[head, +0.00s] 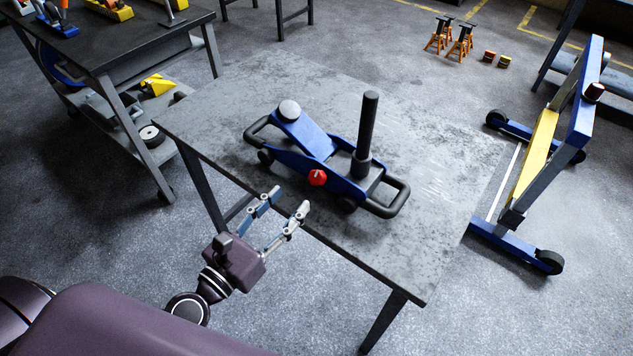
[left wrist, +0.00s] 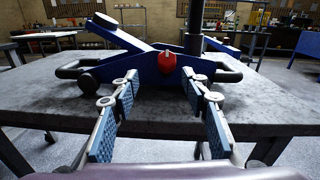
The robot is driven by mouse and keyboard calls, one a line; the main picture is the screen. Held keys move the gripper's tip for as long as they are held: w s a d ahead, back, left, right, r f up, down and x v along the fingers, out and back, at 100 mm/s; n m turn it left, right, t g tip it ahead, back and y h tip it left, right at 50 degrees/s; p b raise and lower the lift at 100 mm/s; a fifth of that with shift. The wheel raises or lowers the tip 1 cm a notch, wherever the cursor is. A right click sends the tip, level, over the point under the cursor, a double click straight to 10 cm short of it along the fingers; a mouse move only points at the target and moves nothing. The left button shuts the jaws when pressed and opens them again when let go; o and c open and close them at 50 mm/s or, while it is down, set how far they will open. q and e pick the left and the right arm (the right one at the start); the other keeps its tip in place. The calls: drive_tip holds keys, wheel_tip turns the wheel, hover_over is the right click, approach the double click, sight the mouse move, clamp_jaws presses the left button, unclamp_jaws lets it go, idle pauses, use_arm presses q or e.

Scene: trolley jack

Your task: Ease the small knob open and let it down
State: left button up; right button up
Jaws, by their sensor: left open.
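A blue trolley jack (head: 330,160) stands on a grey metal table (head: 240,105), its lift arm (head: 303,133) tilted up to a round pale saddle (head: 289,110). A dark handle post (head: 366,130) stands upright in it. The small red knob (head: 317,177) is on the jack's near side; a pale mark shows on it. My left gripper (head: 283,211) is open and empty near the table's front edge, short of the knob. In the left wrist view the red knob (left wrist: 167,61) appears between and beyond the open fingers (left wrist: 163,95), apart from them. My right gripper is not in view.
A dark workbench (head: 100,45) with tools stands at the back left. A blue and yellow wheeled lift frame (head: 540,150) stands right of the table. Orange jack stands (head: 455,38) are on the floor behind. The table top around the jack is clear.

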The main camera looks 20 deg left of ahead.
sight(314, 180)
use_arm(q)
drive_tip(key=shift+m+h, duration=0.3)
drive_tip(key=shift+m, duration=0.3)
drive_tip(key=p+x, duration=0.1)
drive_tip(key=x, duration=0.1)
drive_tip(key=p+x, duration=0.1)
drive_tip(key=x, duration=0.3)
drive_tip(key=shift+s+d+r+p, duration=0.1)
drive_tip(key=shift+d+r+p, duration=0.3)
drive_tip(key=shift+d, duration=0.05)
drive_tip(key=shift+x, duration=0.8)
drive_tip(key=shift+f, duration=0.15)
clamp_jaws()
